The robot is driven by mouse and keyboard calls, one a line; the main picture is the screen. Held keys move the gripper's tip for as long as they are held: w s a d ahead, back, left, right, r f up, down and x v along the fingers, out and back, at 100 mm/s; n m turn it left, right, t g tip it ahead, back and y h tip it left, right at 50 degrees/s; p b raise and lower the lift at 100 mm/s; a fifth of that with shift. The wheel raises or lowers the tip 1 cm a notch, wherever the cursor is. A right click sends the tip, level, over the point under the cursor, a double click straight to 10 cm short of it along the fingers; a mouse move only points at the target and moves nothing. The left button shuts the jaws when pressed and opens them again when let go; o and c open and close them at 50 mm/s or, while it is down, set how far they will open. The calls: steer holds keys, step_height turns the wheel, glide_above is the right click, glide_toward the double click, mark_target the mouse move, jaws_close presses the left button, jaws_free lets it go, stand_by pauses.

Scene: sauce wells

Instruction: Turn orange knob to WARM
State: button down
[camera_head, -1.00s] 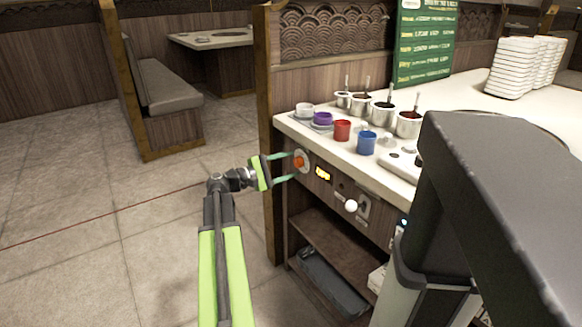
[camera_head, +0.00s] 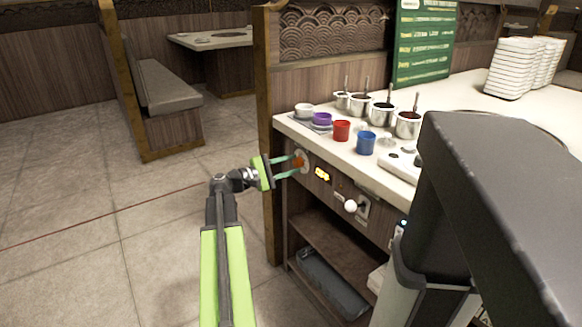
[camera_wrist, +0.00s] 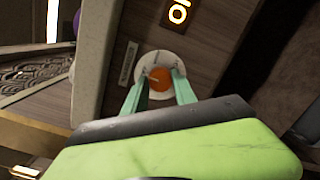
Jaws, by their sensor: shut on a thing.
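The orange knob (camera_head: 299,161) sits on a pale round plate on the front panel of the counter. It also shows in the wrist view (camera_wrist: 160,78), with a mark on its face and tick lines on the plate (camera_wrist: 152,62) around it. My gripper (camera_head: 294,164) has its two green fingers on either side of the knob, shut on it. In the wrist view the gripper's fingers (camera_wrist: 158,88) flank the knob closely. A lit display (camera_head: 322,174) is right of the knob; its text is too small to read fully.
Red cup (camera_head: 341,131), blue cup (camera_head: 366,143) and purple bowl (camera_head: 322,118) stand on the counter above the panel. A lever with a white ball (camera_head: 350,206) sticks out right of the display. A wooden post (camera_head: 266,130) stands left of the panel. The floor at left is clear.

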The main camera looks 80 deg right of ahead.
steer(key=shift+s+d+f+m, duration=0.1)
steer(key=shift+s+d+m, duration=0.1)
steer(key=shift+d+m, duration=0.25)
steer(key=m+p, duration=0.1)
steer(key=m, duration=0.1)
steer(key=shift+m, duration=0.35)
steer(key=m+p, duration=0.1)
steer(key=m, duration=0.3)
steer(key=shift+r+t, duration=0.2)
steer(key=shift+t, duration=0.1)
steer(key=shift+m, duration=1.8)
steer(key=shift+t, duration=0.3)
steer(key=c, duration=1)
jaws_free()
steer(key=shift+a, duration=0.1)
